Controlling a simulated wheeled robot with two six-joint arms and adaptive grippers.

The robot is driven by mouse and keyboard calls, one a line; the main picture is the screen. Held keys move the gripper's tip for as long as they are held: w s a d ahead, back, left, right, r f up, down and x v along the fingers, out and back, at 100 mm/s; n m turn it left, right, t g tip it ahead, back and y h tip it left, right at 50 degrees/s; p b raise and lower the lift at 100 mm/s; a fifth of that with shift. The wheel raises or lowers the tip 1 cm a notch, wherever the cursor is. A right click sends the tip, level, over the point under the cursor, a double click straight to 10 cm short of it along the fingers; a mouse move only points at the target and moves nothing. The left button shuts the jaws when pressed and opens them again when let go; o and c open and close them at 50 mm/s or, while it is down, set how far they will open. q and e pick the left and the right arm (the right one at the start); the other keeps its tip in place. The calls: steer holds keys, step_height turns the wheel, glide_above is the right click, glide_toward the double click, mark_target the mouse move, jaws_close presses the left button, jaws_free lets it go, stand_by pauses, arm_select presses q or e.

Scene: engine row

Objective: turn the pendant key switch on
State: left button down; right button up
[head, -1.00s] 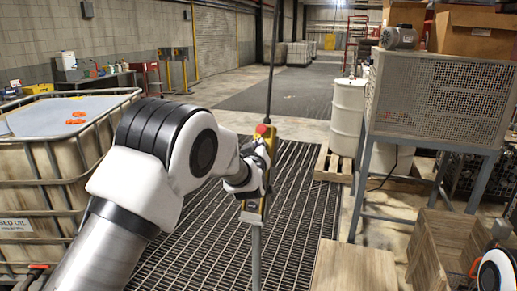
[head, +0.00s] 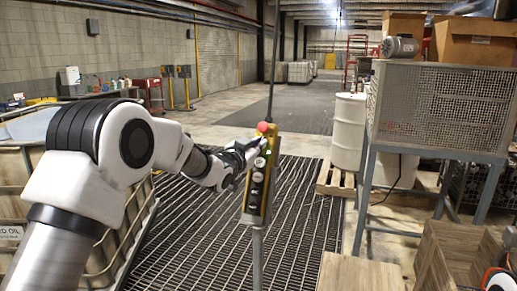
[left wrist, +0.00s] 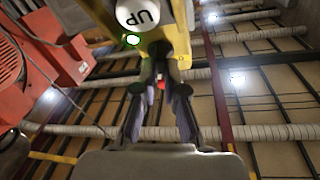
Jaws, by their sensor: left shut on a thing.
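The yellow pendant (head: 256,185) hangs upright from a dark cable in the middle of the head view. It has a red knob (head: 264,128) on top and a column of buttons on its face. My left gripper (head: 246,150) is at its upper left side. In the left wrist view its two fingers (left wrist: 162,66) close together against the yellow housing (left wrist: 165,35). The key switch is hidden between the fingertips. My right gripper is out of view.
A wire-mesh cage (head: 440,105) on a metal stand and a white drum (head: 349,132) stand to the right. Wooden crates (head: 440,260) are at the lower right. A caged tank (head: 20,170) is at left. The grating floor (head: 300,200) below the pendant is clear.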

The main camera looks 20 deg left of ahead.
arm_select(q)
steer(key=shift+m+g+h+p, duration=0.3)
steer(key=shift+m+h, duration=0.4)
steer(key=shift+m, duration=0.8)
steer(key=c, duration=1.2)
jaws_free()
steer(key=shift+c, duration=0.2)
steer(key=shift+a, duration=0.1)
steer(key=v, duration=1.2)
steer(key=shift+w, duration=0.1)
